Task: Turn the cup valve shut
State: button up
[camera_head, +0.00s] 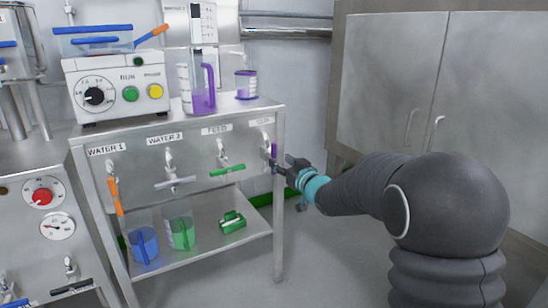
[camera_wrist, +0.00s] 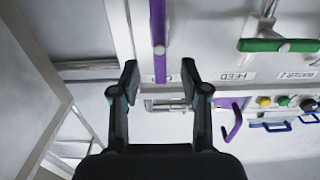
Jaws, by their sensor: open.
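The cup valve, at the right end of the steel panel, has a purple lever handle (camera_head: 274,152) that stands upright, partly hidden by my gripper in the head view. In the wrist view this purple handle (camera_wrist: 160,42) runs straight down from the top edge. My gripper (camera_head: 285,165) is at the valve with my arm reaching in from the right. In the wrist view my gripper (camera_wrist: 160,76) is open, with one finger on each side of the handle's end in the picture. I cannot tell whether either finger touches it.
The feed valve's green handle (camera_head: 227,170) and water 2's grey handle (camera_head: 175,182) lie level; water 1's orange handle (camera_head: 116,195) hangs down. A purple-filled jug (camera_head: 202,88) and small cup (camera_head: 246,84) stand on top. Grey cabinets (camera_head: 390,85) are at right.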

aim_at(275, 157)
jog(key=shift+x, duration=2.65)
jog(key=shift+c, duration=0.3)
grip_shut()
